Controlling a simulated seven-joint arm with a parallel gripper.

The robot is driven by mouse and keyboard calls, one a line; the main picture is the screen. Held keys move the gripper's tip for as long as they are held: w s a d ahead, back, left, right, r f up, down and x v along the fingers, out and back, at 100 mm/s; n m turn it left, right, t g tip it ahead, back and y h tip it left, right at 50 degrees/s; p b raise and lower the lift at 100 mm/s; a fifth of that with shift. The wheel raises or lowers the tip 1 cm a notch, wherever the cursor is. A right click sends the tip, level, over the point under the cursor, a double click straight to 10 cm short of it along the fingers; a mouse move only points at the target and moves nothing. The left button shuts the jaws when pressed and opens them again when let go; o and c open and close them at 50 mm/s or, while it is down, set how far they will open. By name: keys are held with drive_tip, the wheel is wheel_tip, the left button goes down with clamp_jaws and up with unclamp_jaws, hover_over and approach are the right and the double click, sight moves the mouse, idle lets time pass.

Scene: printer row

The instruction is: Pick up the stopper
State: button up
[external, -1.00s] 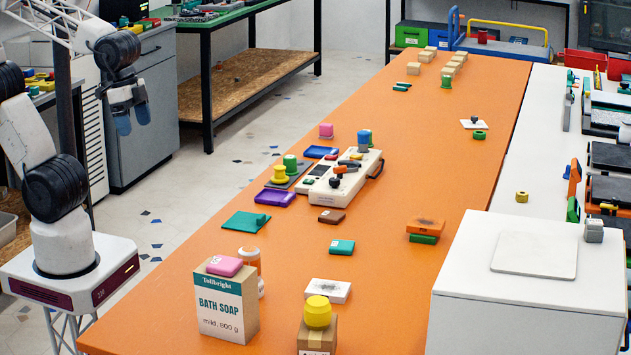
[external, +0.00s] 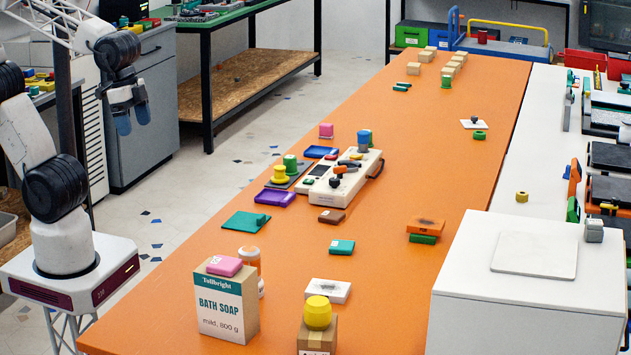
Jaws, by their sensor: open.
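My gripper (external: 132,117) hangs at the upper left, beyond the table's left edge, with its two blue fingertips apart and nothing between them. It is far from everything on the orange table. I cannot tell for sure which thing is the stopper. A yellow, rounded, cap-like piece (external: 318,312) stands on a small cardboard box (external: 317,339) at the front. Other knob-like pieces are a yellow one (external: 280,175), a green one (external: 290,164), a pink one (external: 326,131) and a blue-topped one (external: 364,138) around the middle.
The orange table (external: 375,290) has bare room between its things. A bath soap box (external: 226,306) with a pink block (external: 224,266) on top stands at the front left, partly hiding an orange-and-white bottle (external: 250,257). A large white box (external: 528,310) fills the front right.

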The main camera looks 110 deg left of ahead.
drive_tip(key=shift+c, duration=0.4)
drive_tip(key=shift+c, duration=1)
drive_tip(key=shift+a, duration=0.1)
drive_tip(key=m+g+y, duration=0.4)
drive_tip(key=m+y, duration=0.7)
drive_tip(key=y, duration=0.1)
approach(280, 173)
drive_tip(key=s+d+r, duration=0.4)
drive_tip(key=d+r, duration=0.1)
drive_tip(key=r, duration=0.4)
drive_tip(key=a+f+m, duration=0.2)
drive_tip(key=a+f, duration=0.1)
drive_tip(key=w+a+f+m+y, duration=0.1)
drive_tip(key=a+f+m, duration=0.1)
drive_tip(key=a+f, duration=0.1)
drive_tip(key=w+a+f+m+t, duration=0.1)
drive_tip(key=a+f+m, duration=0.1)
drive_tip(key=a+f, duration=0.1)
drive_tip(key=shift+f+y, duration=0.2)
drive_tip(key=shift+y, duration=0.1)
drive_tip(key=shift+w+a+f+m, duration=0.15)
drive_tip(key=shift+a+f+m, duration=0.2)
drive_tip(key=shift+f+m, duration=0.1)
drive_tip(key=shift+a, duration=0.1)
